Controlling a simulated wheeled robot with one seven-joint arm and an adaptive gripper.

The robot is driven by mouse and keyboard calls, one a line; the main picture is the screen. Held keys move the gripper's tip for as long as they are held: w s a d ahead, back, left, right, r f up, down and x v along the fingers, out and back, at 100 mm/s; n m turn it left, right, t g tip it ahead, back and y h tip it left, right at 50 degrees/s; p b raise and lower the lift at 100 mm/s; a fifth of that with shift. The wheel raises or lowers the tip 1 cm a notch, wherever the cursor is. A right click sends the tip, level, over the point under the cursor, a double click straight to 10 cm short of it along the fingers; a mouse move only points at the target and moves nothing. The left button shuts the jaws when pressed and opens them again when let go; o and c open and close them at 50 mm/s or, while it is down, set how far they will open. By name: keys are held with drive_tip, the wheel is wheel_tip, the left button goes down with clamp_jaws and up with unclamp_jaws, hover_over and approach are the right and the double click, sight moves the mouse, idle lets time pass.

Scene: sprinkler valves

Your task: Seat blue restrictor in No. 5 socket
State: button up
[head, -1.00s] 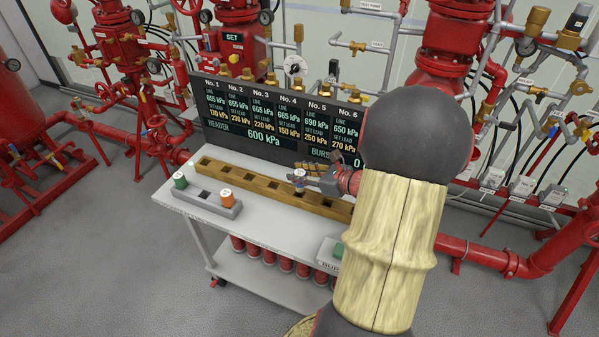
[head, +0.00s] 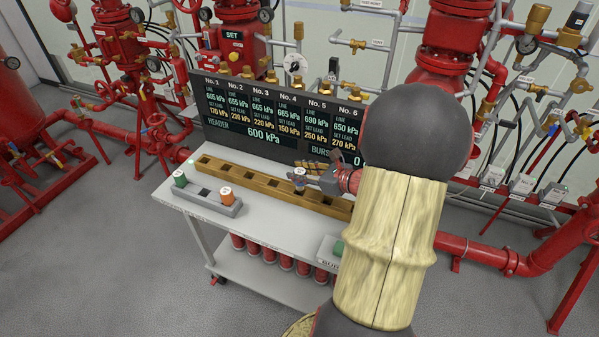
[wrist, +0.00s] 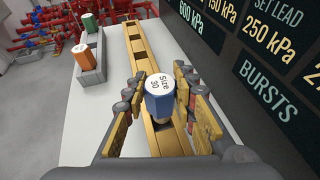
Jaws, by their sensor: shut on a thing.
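The blue restrictor (wrist: 159,100) has a white top marked "Size 30". It stands about upright between the fingers of my gripper (wrist: 160,108), which is shut on it. In the head view the restrictor (head: 300,178) is at the tips of my gripper (head: 308,174), over the right half of the wooden socket rail (head: 238,179). It lines up with about the fifth opening from the left.
A grey holder (head: 206,203) at the trolley's left holds a green restrictor (head: 180,179) and an orange one (head: 225,195). A dark pressure board (head: 270,120) stands close behind the rail. Red cylinders (head: 270,254) stand on the lower shelf. The white top in front of the rail is largely clear.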

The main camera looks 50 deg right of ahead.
drive_tip(key=shift+f+b, duration=1.45)
drive_tip(key=shift+f, duration=0.6)
drive_tip(key=o, duration=1.2)
drive_tip(key=shift+o, duration=0.2)
drive_tip(key=shift+p+v, duration=1.95)
drive_tip(key=shift+v, duration=1.65)
drive_tip(key=shift+s+r, duration=0.2)
drive_tip(key=shift+s, duration=0.15)
